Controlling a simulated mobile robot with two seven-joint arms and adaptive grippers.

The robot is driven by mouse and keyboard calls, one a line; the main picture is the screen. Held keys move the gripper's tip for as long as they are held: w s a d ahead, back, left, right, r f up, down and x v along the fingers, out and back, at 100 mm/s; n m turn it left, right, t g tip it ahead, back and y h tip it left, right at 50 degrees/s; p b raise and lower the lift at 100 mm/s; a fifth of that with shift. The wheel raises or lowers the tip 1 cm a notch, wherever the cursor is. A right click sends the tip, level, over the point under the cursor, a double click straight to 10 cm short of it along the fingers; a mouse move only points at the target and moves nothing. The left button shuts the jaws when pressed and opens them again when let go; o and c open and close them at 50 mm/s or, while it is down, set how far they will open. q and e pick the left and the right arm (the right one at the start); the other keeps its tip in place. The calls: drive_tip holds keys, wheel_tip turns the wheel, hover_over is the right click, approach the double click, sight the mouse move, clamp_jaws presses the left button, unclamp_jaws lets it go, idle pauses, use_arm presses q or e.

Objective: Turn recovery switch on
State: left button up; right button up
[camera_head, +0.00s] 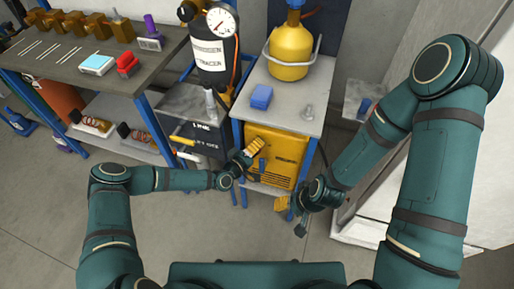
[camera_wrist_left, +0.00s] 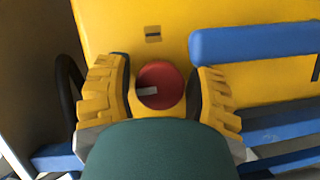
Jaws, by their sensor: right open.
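A round red knob (camera_wrist_left: 160,85) with a short pale mark on its face shows in the left wrist view, on the front of a yellow cabinet (camera_head: 276,148). My left gripper (camera_head: 258,150) is at the front of this cabinet. In the left wrist view its two yellow fingers (camera_wrist_left: 160,92) stand on either side of the knob, close to it. Whether they touch the knob is unclear. The knob cannot be made out in the head view. My right gripper (camera_head: 290,215) is open and empty, low and to the right of the cabinet.
A blue handle bar (camera_wrist_left: 255,42) crosses the cabinet face right of the knob. A grey table top (camera_head: 285,110) above the cabinet carries a yellow gas canister (camera_head: 291,48) and a blue box (camera_head: 261,97). A workbench (camera_head: 60,62) stands at left. The floor in front is clear.

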use_arm(q)
drive_tip(key=c, duration=0.6)
drive_tip(key=shift+c, duration=0.2)
drive_tip(key=shift+r, duration=0.1)
drive_tip(key=m+y+p, duration=0.1)
drive_tip(key=m+p, duration=0.1)
drive_tip(key=shift+r+m, duration=0.1)
drive_tip(key=shift+m, duration=0.2)
drive_tip(key=m+y+p, duration=0.2)
drive_tip(key=m+p, duration=0.1)
drive_tip(key=shift+g, duration=0.3)
drive_tip(key=m+y+p, duration=0.1)
drive_tip(key=m+y, duration=0.1)
drive_tip(key=m, duration=0.1)
drive_tip(key=shift+a+f+m+t+y+p, duration=0.15)
drive_tip(key=shift+m+t+y+p, duration=0.3)
drive_tip(key=shift+m+y, duration=0.9)
drive_tip(key=shift+m+h, duration=0.25)
drive_tip(key=shift+m, duration=0.1)
